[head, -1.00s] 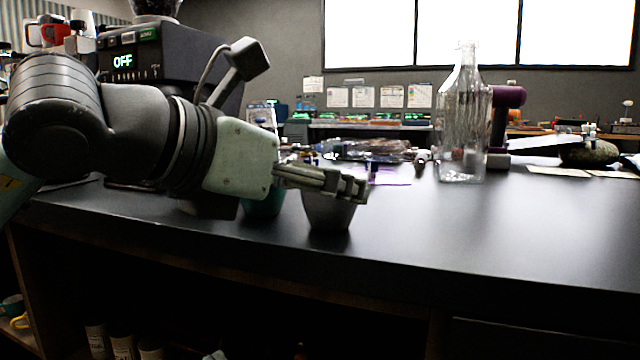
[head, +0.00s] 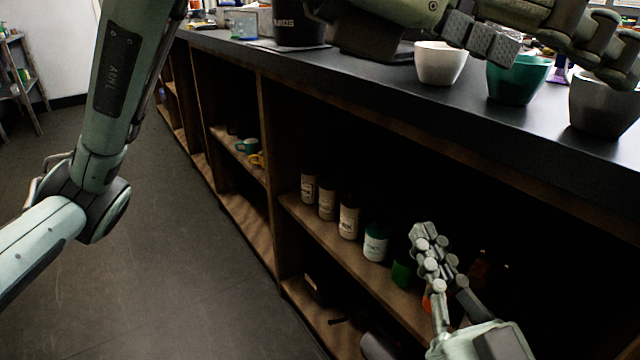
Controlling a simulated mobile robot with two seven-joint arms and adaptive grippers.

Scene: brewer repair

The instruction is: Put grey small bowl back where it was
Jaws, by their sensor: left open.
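The grey small bowl (head: 603,108) stands upright on the dark counter at the right, partly cut off by the picture's edge. My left gripper (head: 560,58) is open at the top right. One finger passes in front of the grey bowl's rim; I cannot tell whether it touches. The other finger is above the counter near the white bowl. My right gripper (head: 450,268) is low at the bottom right, in front of the shelves under the counter. Its fingers look close together, and I cannot tell whether they are shut.
A teal bowl (head: 516,80) and a white bowl (head: 440,65) stand left of the grey bowl along the counter (head: 400,100). Several bottles (head: 348,218) and cups (head: 250,147) fill the open shelves below. The floor (head: 190,260) at left is clear.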

